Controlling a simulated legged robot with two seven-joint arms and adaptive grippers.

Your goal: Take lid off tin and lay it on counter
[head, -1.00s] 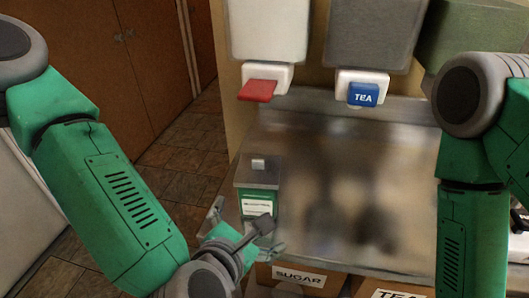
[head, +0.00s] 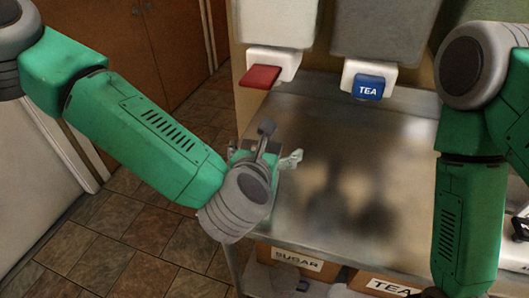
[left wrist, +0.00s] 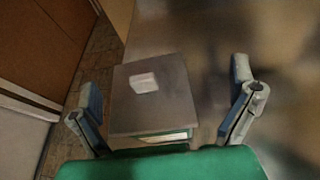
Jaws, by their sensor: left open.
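The tin stands at the left end of the metal counter (head: 340,190). In the left wrist view its square grey lid (left wrist: 155,105) is on top, with a pale knob (left wrist: 143,82). A strip of the tin's green and white front (left wrist: 160,137) shows below the lid. In the head view my left gripper and wrist hide most of the tin. My left gripper (head: 265,152) is open above the tin, with its fingers apart on either side of the lid in the left wrist view (left wrist: 165,88). My right gripper is out of view.
Two dispensers hang above the counter, one with a red lever (head: 260,76) and one with a blue TEA lever (head: 367,87). Boxes marked SUGAR (head: 297,260) and TEA (head: 388,287) sit below the counter's front edge. The counter right of the tin is clear.

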